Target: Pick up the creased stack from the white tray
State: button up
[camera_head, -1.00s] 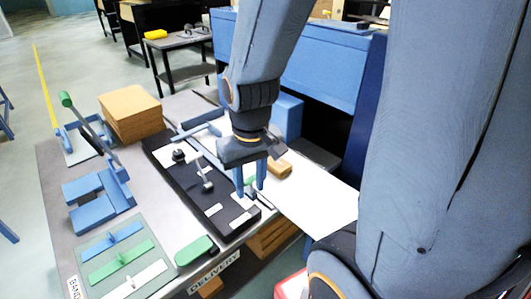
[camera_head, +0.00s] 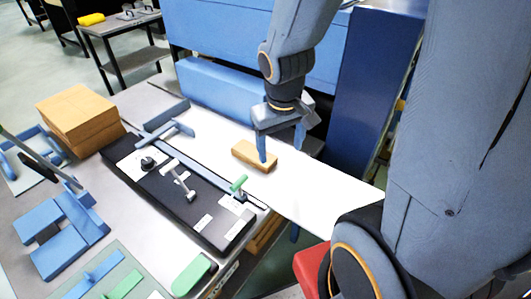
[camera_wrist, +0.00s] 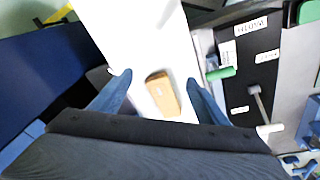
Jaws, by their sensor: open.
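The creased stack (camera_head: 250,157) is a small brown kraft block lying on the long white tray (camera_head: 308,196). My gripper (camera_head: 281,150) hangs above the tray with its two blue fingers apart, close to the stack. In the wrist view the stack (camera_wrist: 163,93) shows between and beyond the open fingertips (camera_wrist: 158,80), on the white surface (camera_wrist: 135,30). I cannot tell the exact height of the fingertips above the stack.
A black fixture (camera_head: 190,200) with a green-handled lever stands left of the tray. A larger brown stack (camera_head: 82,115) sits at the back left. A blue machine body (camera_head: 225,60) rises behind. A red object (camera_head: 310,268) is at the front, below the tray.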

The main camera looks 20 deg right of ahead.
jog(key=w+d+f+n+t+p, duration=0.1)
jog(key=w+d+n+t+p, duration=0.15)
jog(key=w, duration=0.55)
jog(key=n+y+p, duration=0.1)
jog(key=n+y, duration=0.2)
send_near(255, 151)
jog(key=shift+w+d+f, duration=0.15)
jog(key=shift+w+f, duration=0.5)
jog(key=shift+w, duration=0.1)
jog(key=shift+s+a+f+n+g, duration=0.2)
jog(key=shift+a+f+n+g, duration=0.15)
jog(key=shift+f+g, duration=0.15)
jog(key=shift+a+f, duration=0.1)
jog(key=shift+f, duration=0.25)
jog(key=b+x, duration=0.1)
jog(key=x, duration=0.1)
jog(key=b+x, duration=0.1)
jog(key=x, duration=0.1)
jog(key=b+x, duration=0.1)
jog(key=x, duration=0.2)
jog(key=shift+w+r+b, duration=0.1)
jog(key=shift+w+b, duration=0.2)
jog(key=shift+r, duration=0.1)
jog(key=c, duration=1.2)
